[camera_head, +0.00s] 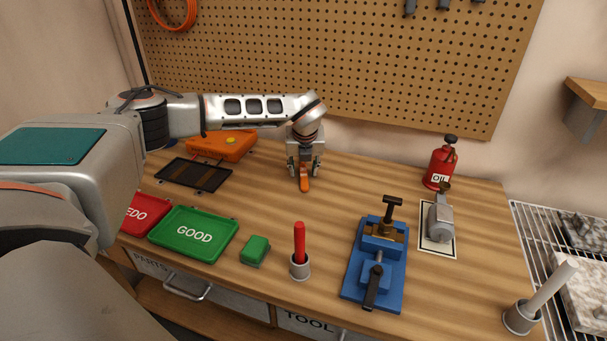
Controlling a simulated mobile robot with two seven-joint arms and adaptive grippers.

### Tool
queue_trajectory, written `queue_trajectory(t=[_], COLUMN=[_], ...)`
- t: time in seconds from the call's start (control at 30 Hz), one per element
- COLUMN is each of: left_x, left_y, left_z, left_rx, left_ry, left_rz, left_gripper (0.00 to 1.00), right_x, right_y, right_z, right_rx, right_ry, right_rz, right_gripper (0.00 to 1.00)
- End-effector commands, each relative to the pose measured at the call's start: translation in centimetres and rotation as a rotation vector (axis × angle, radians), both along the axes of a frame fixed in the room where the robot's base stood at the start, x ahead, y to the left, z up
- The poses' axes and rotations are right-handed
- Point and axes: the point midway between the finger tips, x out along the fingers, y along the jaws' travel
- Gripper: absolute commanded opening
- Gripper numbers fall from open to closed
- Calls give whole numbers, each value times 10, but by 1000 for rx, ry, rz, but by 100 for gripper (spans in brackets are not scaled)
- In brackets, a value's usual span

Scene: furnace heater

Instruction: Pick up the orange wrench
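The orange wrench (304,183) shows as a short orange end below my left gripper (304,170), near the middle of the wooden workbench. The rest of it is hidden behind the gripper. My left arm reaches in from the left, and the gripper points down with its fingers on either side of the orange piece. I cannot tell whether the fingers touch it or are closed on it. My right gripper is not in view.
A green GOOD tray (184,245), a red tray (148,211), a black tray (194,174) and an orange case (222,146) are left. A red-handled tool (299,243) stands in a holder in front.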

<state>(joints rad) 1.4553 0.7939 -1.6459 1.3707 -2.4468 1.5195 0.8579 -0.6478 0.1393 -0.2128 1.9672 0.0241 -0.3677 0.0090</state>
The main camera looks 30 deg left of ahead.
Motion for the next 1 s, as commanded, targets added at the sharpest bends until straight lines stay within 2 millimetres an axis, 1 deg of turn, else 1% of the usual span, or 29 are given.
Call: queue_trajectory(t=[0.3,0.33,0.37,0.4,0.43,0.47,0.8,0.93,1.0], left_x=[0,0,0,0,0,0,0,1,2], left_y=[0,0,0,0,0,0,0,0,0], left_z=[-3,-2,-2,-2,-2,-2,0,12,25], left_rx=[0,0,0,0,0,0,0,0,-1], left_ry=[0,0,0,0,0,0,-1,-4,-6], left_rz=[0,0,0,0,0,0,0,-1,-1], left_gripper=[36,31,23,13,5,0,0,0,0], right_x=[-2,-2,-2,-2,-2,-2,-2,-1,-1], right_y=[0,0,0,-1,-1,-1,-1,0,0], right_z=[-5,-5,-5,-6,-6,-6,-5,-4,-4], right_rx=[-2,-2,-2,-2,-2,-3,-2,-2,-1], right_ry=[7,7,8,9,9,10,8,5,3], right_rz=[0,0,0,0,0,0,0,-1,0], right_gripper=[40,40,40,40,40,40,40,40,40])
